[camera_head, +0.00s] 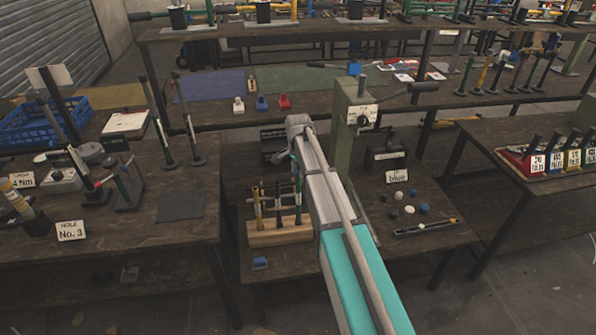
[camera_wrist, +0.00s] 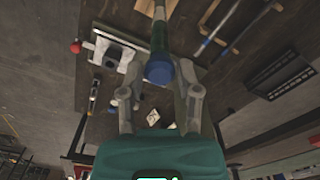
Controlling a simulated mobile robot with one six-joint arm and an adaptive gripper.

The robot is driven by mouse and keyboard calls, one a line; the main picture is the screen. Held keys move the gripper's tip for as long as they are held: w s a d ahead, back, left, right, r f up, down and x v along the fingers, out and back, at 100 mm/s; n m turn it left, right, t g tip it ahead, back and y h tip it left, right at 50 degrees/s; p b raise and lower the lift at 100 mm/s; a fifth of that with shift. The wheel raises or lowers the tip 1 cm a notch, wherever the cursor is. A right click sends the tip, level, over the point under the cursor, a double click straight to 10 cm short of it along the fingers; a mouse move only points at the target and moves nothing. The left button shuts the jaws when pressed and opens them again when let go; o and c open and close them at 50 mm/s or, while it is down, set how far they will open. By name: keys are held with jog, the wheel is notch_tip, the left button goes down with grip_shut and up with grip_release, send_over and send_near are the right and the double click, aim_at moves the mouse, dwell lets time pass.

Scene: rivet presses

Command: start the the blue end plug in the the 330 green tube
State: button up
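In the wrist view the blue end plug (camera_wrist: 159,72) sits between the fingers of my gripper (camera_wrist: 160,68), which appear closed on its sides. The green tube (camera_wrist: 160,38) runs away from the camera directly behind the plug, in line with it. Plug and tube end look together, but how deep the plug sits is hidden. In the head view my gripper (camera_head: 296,135) is above the wooden rack (camera_head: 280,235), over the green tube (camera_head: 297,175) at its right end. The arm partly covers this area, and the plug cannot be made out there.
A green press (camera_head: 352,125) stands just right of my arm. Several loose plugs (camera_head: 409,210) and a "blue" sign (camera_head: 398,177) lie on the right of the bench. A small blue block (camera_head: 260,263) is at the front edge. Other tubes (camera_head: 257,210) stand in the rack.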

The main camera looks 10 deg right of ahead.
aim_at(298, 172)
jog(key=o, duration=0.3)
jog(key=shift+o, duration=0.2)
jog(key=shift+r, duration=0.15)
notch_tip(298, 172, up, 8)
jog(key=p, duration=0.8)
dwell(1.1)
jog(key=s+n, duration=1.2)
jog(key=s, duration=1.7)
jog(key=shift+d, duration=0.3)
